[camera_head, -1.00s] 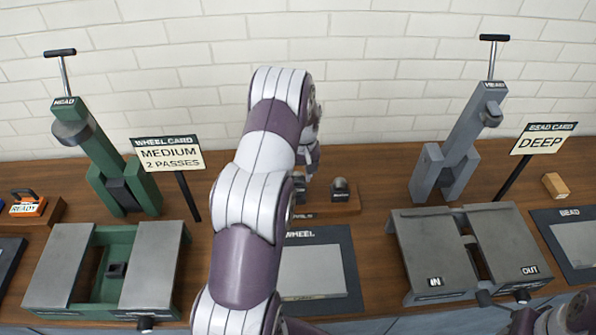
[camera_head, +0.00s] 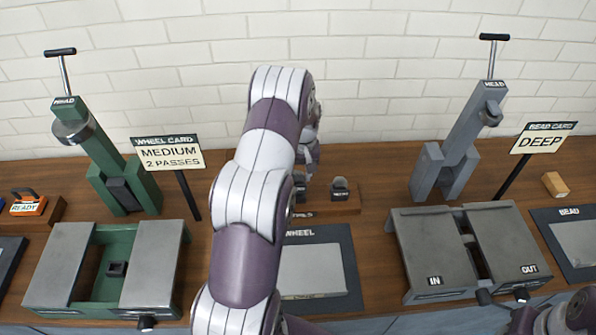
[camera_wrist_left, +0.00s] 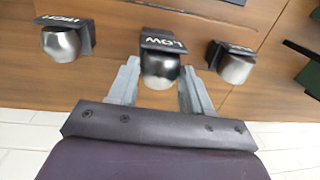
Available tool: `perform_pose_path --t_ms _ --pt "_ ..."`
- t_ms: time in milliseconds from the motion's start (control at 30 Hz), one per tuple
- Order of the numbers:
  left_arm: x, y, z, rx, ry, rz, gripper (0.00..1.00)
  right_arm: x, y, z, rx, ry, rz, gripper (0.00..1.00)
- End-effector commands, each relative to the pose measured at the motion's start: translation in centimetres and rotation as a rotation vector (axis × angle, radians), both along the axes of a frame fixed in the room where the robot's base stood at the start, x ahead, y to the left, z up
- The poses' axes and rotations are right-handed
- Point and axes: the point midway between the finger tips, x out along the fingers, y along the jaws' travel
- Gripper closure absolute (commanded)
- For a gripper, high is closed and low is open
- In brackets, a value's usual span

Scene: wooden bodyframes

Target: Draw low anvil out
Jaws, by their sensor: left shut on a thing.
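The low anvil (camera_wrist_left: 158,67), a dark rounded metal piece with a black LOW label, sits between the two grey fingers of my left gripper (camera_wrist_left: 160,88) in the left wrist view. The fingers are shut on its sides. I cannot tell whether it is clear of the wooden rack. In the head view my left gripper (camera_head: 310,165) is mostly behind my own arm, which hides much of the rack. The high anvil (camera_wrist_left: 63,42) is to the left and another anvil (camera_wrist_left: 235,64) to the right in the wrist view.
The wooden anvil rack (camera_head: 335,207) stands behind the WHEEL tray (camera_head: 350,270). The green machine (camera_head: 150,265) and the WHEEL CARD (camera_head: 168,155) are at left. The grey machine (camera_head: 420,255) and the BEAD CARD (camera_head: 542,142) are at right. Bare tabletop lies between the rack and the grey machine.

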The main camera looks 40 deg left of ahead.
Motion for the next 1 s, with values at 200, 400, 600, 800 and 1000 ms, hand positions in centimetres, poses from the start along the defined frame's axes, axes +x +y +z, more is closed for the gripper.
perform_pose_path --t_ms 200,400,600,800,1000 --pt "0.1 0.0 0.1 0.001 -0.003 0.0 1.0 0.0 0.0 0.0 0.0 0.0 0.0 0.57" --pt "0.1 0.0 0.1 0.001 -0.003 0.0 1.0 0.0 0.0 0.1 0.0 0.0 0.0 0.57" --pt "0.1 0.0 0.0 0.001 -0.002 0.0 1.0 0.0 0.0 0.0 0.0 0.0 0.0 0.57" --pt "0.1 0.0 -0.5 0.001 -0.002 0.0 1.0 0.0 0.0 -0.3 0.0 0.0 0.0 0.57" --pt "0.1 0.0 -0.9 0.001 -0.003 0.0 1.0 0.0 0.0 -0.6 0.0 0.0 0.0 0.57"
